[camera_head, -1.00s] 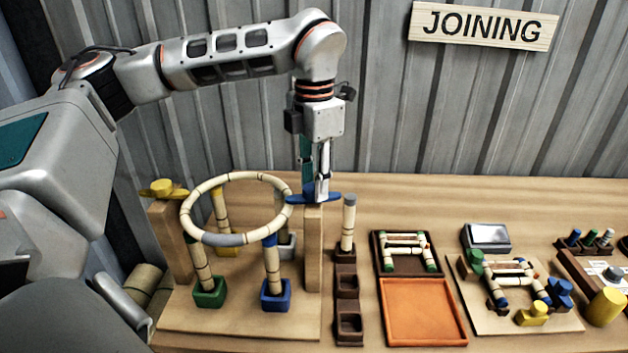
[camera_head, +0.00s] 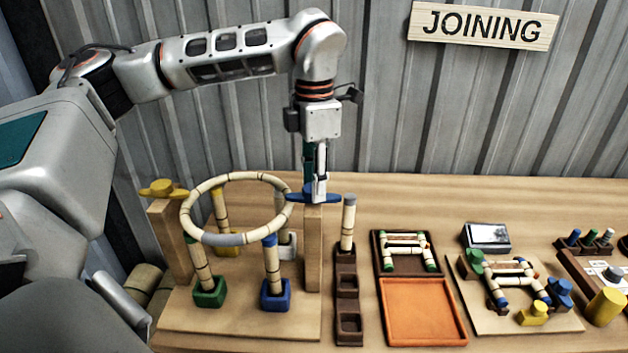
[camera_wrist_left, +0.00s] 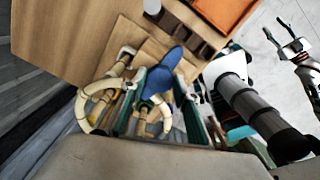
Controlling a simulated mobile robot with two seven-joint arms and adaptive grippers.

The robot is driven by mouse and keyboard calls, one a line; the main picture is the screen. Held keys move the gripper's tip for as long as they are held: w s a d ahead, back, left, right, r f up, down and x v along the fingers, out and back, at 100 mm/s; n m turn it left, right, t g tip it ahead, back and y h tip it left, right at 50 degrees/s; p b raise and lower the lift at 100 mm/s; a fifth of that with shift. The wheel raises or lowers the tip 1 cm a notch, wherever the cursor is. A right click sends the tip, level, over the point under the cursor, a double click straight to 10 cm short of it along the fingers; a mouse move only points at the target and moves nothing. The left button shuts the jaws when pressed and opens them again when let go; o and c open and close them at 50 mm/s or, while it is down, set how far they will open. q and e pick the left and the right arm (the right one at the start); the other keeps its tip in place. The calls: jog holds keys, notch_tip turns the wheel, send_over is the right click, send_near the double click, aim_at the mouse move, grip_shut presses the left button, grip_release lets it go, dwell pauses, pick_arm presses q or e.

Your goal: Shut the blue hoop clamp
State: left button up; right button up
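The blue hoop clamp (camera_head: 300,197) sits on top of the right wooden post (camera_head: 314,250), its bar reaching left to the rattan hoop's edge. My left gripper (camera_head: 319,192) points straight down on the clamp. The pale rattan hoop (camera_head: 211,238) rests level on several upright posts. The yellow clamp (camera_head: 162,188) sits on the left wooden post. My right gripper (camera_wrist_left: 292,48) shows at the right of the wrist view, fingers apart and empty.
A brown rack (camera_head: 347,310) holding one upright rattan piece stands right of the post. An orange tray (camera_head: 424,312), a dark tray with a joined frame (camera_head: 404,250) and a jig board (camera_head: 475,315) lie farther right. The corrugated wall is close behind.

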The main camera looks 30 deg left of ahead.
pick_arm(q)
jog(key=shift+o, duration=1)
jog(key=shift+r, duration=0.15)
notch_tip(320, 180, up, 12)
jog(key=shift+s+f, duration=0.1)
jog(key=shift+f, duration=0.1)
